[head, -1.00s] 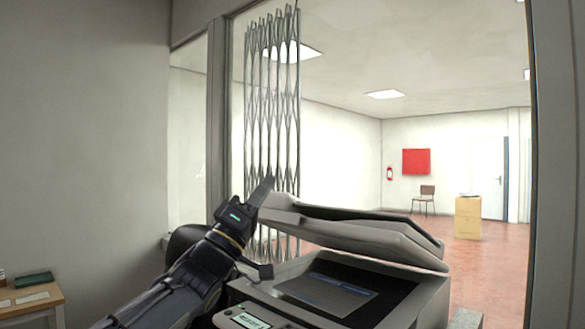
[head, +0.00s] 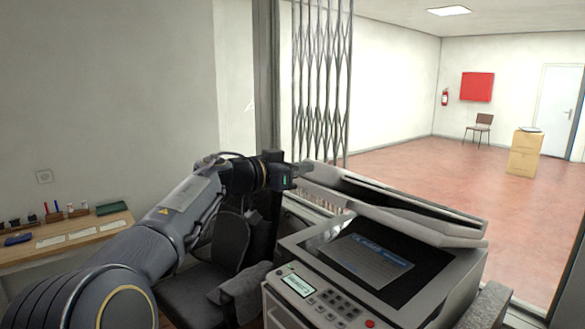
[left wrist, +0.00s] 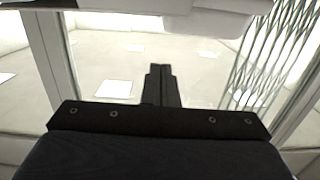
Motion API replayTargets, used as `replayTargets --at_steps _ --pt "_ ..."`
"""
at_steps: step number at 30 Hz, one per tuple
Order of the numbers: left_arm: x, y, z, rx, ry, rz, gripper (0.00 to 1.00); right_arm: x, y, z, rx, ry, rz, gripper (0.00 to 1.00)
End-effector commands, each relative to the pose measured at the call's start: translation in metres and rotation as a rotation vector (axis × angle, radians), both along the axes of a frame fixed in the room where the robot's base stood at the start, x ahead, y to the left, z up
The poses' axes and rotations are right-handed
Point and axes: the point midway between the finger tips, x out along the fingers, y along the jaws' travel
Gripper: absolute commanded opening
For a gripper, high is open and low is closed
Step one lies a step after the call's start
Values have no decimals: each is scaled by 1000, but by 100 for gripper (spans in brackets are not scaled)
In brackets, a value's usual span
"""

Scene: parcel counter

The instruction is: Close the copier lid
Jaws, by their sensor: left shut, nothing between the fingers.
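The copier (head: 345,300) stands at the lower right in the head view, with its control panel facing me. Its grey lid (head: 420,222) is partly open, tilted over the dark glass. A bluish sheet or panel (head: 368,258) shows on the glass. My left gripper (head: 303,168) is shut and empty at the raised left end of the lid; I cannot tell whether it touches. In the left wrist view its closed fingers (left wrist: 160,70) point ahead, and a pale edge, perhaps the lid, crosses the top. My right gripper is not in view.
A dark office chair (head: 205,290) stands left of the copier, below my left arm. A wooden desk (head: 65,240) with pens and papers is at the left wall. A folding metal grille (head: 322,85) stands behind the gripper. The red floor beyond is largely clear.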

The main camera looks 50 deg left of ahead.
Motion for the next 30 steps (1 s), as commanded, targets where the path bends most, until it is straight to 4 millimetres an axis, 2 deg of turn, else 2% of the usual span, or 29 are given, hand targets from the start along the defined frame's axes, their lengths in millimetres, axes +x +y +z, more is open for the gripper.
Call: replayTargets --at_steps 3,7,9,15,27,30 --pt "28 -3 -2 -1 1 -3 0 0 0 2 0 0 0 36" --pt "50 -5 -7 -1 -1 -2 0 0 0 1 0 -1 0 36" --pt "40 -3 -22 -2 -1 2 0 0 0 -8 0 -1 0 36" --pt "32 -3 -37 -2 -2 0 0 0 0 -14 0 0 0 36" --pt "31 -3 -39 0 -3 0 0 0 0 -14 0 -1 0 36" --pt "29 -3 -46 -2 -8 -1 0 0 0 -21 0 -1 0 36"
